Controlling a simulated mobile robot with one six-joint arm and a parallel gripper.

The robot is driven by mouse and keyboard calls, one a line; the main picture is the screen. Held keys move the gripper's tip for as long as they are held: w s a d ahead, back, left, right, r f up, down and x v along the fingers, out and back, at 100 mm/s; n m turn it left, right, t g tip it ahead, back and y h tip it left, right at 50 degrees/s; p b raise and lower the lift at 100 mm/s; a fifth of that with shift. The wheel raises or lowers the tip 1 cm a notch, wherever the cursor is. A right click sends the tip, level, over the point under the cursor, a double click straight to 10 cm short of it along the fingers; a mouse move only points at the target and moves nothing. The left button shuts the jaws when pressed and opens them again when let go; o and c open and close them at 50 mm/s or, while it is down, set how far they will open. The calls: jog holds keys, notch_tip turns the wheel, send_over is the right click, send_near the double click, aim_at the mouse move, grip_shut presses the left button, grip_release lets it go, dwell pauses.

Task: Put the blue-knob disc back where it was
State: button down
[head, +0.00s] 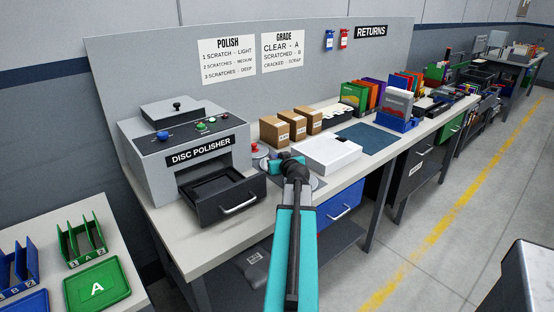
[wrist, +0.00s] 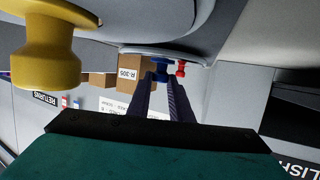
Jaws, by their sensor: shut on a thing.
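In the wrist view, which looks upside down, the blue knob (wrist: 160,72) sits between the tips of my gripper (wrist: 161,84). My gripper is shut on it. A thin grey disc edge (wrist: 135,53) shows at the knob. I cannot tell whether this disc is lifted or resting. In the head view my gripper (head: 284,164) is over the bench, right of the polisher's open drawer (head: 228,198), and hides the blue knob. A red knob (wrist: 182,68) is just beyond it; it also shows in the head view (head: 254,147). A yellow knob (wrist: 50,50) is close to the wrist camera.
The disc polisher (head: 150,165) stands left. Brown boxes (head: 275,132) stand behind my gripper, one labelled R-305 in the wrist view (wrist: 136,73). A white case (head: 325,155) lies right of it, then a dark blue mat (head: 362,138). The bench's front left is clear.

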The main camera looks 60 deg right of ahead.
jog(key=shift+f, duration=0.4)
jog(key=c, duration=1.6)
grip_release()
jog(key=shift+r, duration=0.25)
jog(key=b+v, duration=0.1)
jog(key=v, duration=0.8)
jog(key=shift+s+a, duration=0.1)
jog(key=shift+f+b, duration=0.15)
jog(key=shift+b, duration=1.2)
jog(key=shift+w+b, duration=0.25)
jog(key=shift+b, duration=0.95)
jog(key=b, duration=0.7)
jog(key=shift+s+r, duration=0.15)
jog(key=shift+r, duration=0.15)
jog(key=b+v, duration=0.1)
jog(key=b, duration=0.6)
jog(key=shift+s+a+b, duration=0.15)
jog(key=shift+s+b, duration=0.1)
jog(key=shift+b, duration=0.15)
